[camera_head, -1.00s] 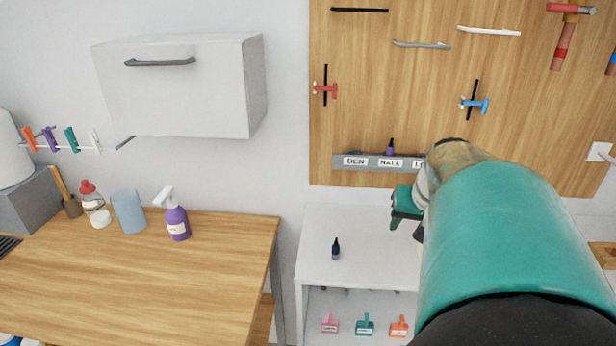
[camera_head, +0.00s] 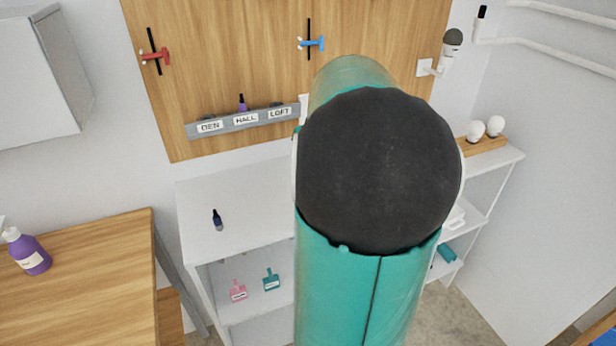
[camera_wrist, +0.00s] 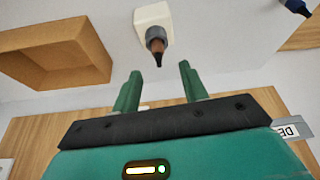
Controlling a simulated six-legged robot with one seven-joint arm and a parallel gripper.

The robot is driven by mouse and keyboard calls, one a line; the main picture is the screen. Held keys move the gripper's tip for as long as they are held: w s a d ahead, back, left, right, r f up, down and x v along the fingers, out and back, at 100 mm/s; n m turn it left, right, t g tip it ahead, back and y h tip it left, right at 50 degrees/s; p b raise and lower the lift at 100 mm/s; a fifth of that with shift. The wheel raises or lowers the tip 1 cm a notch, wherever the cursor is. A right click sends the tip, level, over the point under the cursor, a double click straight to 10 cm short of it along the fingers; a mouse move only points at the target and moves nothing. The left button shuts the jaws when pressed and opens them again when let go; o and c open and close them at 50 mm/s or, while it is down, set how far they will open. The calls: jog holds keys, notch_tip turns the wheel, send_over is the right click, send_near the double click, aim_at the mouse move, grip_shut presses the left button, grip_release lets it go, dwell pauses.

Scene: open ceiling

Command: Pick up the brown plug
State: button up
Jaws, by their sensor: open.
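In the wrist view, the brown plug (camera_wrist: 157,45) shows as a short brown piece with a dark tip. It is seated in a grey collar on a cream block (camera_wrist: 152,15) on a white surface. My gripper (camera_wrist: 160,68) is open and empty. Its two green fingers point toward the plug, one to each side of it in the picture; the plug's tip appears just beyond the fingertips, and no contact is visible. In the head view, my arm hides the gripper, the brown plug and the cream block.
A dark blue bottle-shaped piece (camera_head: 217,220) stands on the white shelf unit (camera_head: 250,190). A grey labelled rail (camera_head: 225,122) with a purple piece (camera_head: 241,103) is on the wooden pegboard (camera_head: 220,60). An open wooden box (camera_wrist: 95,50) lies beside the cream block.

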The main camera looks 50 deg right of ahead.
jog(key=x, duration=0.6)
jog(key=shift+d, duration=0.1)
jog(key=shift+r, duration=0.1)
grip_shut()
